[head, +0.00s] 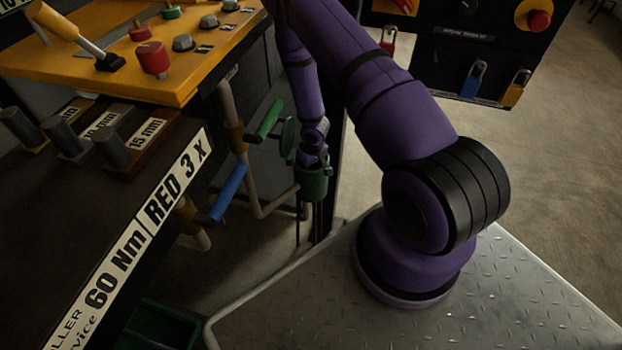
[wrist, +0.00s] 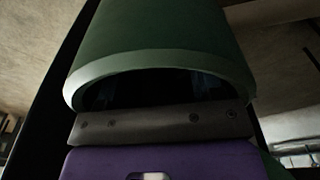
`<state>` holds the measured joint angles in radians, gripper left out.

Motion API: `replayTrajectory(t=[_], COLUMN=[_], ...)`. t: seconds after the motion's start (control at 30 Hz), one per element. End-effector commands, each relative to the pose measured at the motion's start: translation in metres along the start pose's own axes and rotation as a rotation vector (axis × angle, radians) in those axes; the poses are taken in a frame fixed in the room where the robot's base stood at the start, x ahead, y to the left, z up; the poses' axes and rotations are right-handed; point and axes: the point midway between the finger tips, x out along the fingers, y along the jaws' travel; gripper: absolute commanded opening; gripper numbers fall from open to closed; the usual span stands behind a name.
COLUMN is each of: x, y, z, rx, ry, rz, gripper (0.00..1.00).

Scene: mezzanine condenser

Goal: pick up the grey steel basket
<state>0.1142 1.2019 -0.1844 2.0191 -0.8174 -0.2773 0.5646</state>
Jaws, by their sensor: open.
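I cannot make out the grey steel basket in either view. My gripper (head: 308,238) hangs below the green end of my arm in the head view, pointing down over the dark floor beside the pipes. Its thin dark fingers are apart, and I see nothing held between them. In the wrist view a large green rounded part, a dark bar and a purple part fill most of the picture. They hide whatever is below the gripper.
At left, a dark bench (head: 60,230) bears several grey cylinders and labels. An orange panel (head: 150,75) sits above it. Pipes with a green lever (head: 268,120) and a blue lever (head: 228,192) are close to my gripper. A dark green bin (head: 165,328) is bottom left. A padlocked panel (head: 460,55) stands behind.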

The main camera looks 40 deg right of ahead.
Motion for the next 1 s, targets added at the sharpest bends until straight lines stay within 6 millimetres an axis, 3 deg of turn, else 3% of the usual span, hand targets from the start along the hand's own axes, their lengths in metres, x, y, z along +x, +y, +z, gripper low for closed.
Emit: replayTrajectory(t=[0.27,0.53,1.0], x=[0.0019,0.0018,-0.003], y=[0.0002,0.0002,0.0005], z=[-0.0004,-0.0002,-0.0009], rx=[0.001,0.001,0.001], ry=[0.001,0.001,0.001], rz=[0.0,0.0,0.0], gripper=[0.61,0.0,0.0])
